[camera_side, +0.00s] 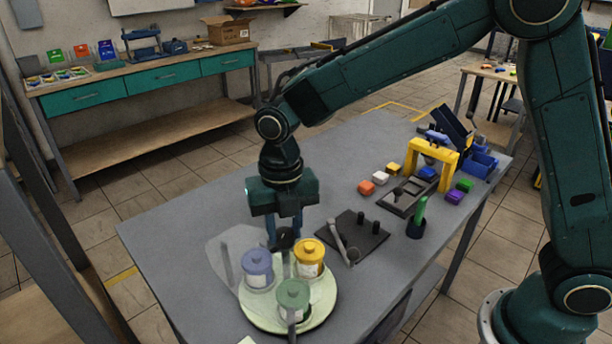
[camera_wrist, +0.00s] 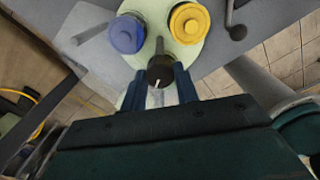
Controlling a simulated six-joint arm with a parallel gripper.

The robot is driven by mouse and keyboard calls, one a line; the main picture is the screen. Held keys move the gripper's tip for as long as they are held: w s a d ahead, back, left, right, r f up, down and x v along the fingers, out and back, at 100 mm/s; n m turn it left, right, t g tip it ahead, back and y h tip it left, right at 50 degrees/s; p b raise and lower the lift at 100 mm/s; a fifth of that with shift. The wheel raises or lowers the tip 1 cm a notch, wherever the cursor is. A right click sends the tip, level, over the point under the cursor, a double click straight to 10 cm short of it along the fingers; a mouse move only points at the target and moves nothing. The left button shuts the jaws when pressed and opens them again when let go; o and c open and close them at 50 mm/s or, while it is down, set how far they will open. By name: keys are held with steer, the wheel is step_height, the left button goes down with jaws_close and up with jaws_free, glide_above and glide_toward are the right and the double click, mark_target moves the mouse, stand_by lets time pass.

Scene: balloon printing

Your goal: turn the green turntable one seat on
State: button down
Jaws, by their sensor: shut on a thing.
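The green turntable (camera_side: 258,316) is a pale green disc at the front of the grey table, and part of it shows in the wrist view (camera_wrist: 190,52). It bears a blue jar (camera_side: 257,268), a yellow jar (camera_side: 309,257) and a green jar (camera_side: 293,301). The blue jar (camera_wrist: 127,34) and yellow jar (camera_wrist: 189,22) also show in the wrist view. My gripper (camera_side: 285,238) is at the turntable's far edge, fingers down. In the wrist view its blue fingers (camera_wrist: 161,84) are shut on a dark round knob (camera_wrist: 160,70) on a rod at the rim.
A dark board (camera_side: 372,240) with pegs and a grey lever (camera_side: 340,236) lies right of the turntable. Beyond it are a cup with a green stick (camera_side: 417,222), a yellow arch (camera_side: 432,158) and coloured blocks. The table's left part is clear.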

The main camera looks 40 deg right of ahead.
steer(key=c, duration=1.1)
jaws_free()
steer(key=shift+o, duration=0.2)
steer(key=shift+r, duration=0.15)
step_height(320, 180, up, 14)
steer(key=shift+f, duration=0.2)
